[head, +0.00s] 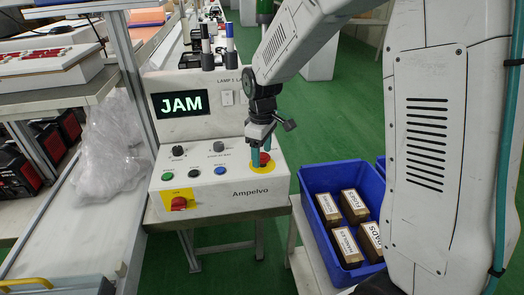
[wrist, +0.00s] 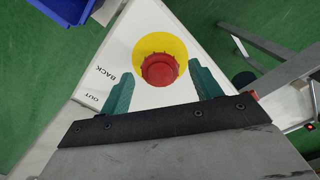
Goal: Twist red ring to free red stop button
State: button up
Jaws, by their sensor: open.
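The red stop button with its red ring (wrist: 160,70) sits on a round yellow plate (wrist: 150,45) on the sloped panel. In the head view the button (head: 264,158) is partly hidden by my gripper (head: 254,163), at the panel's right end. My gripper points down over it with teal fingers. In the wrist view my gripper (wrist: 159,85) is open, one finger on each side of the button's lower edge, with gaps on both sides. Nothing is between the fingers except the button below. I cannot tell the fingers' height above the panel.
The control box (head: 215,195) shows JAM on its screen (head: 180,103). A red switch on a yellow square (head: 179,203) and several small knobs and buttons share the panel. A blue crate (head: 318,180) with labelled boxes stands to the right. A plastic bag (head: 105,145) lies left.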

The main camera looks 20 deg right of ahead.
jog(key=c, duration=1)
jog(key=shift+m, duration=3.4)
jog(key=o, duration=1)
jog(key=shift+d+r, duration=0.1)
jog(key=shift+r, duration=3.8)
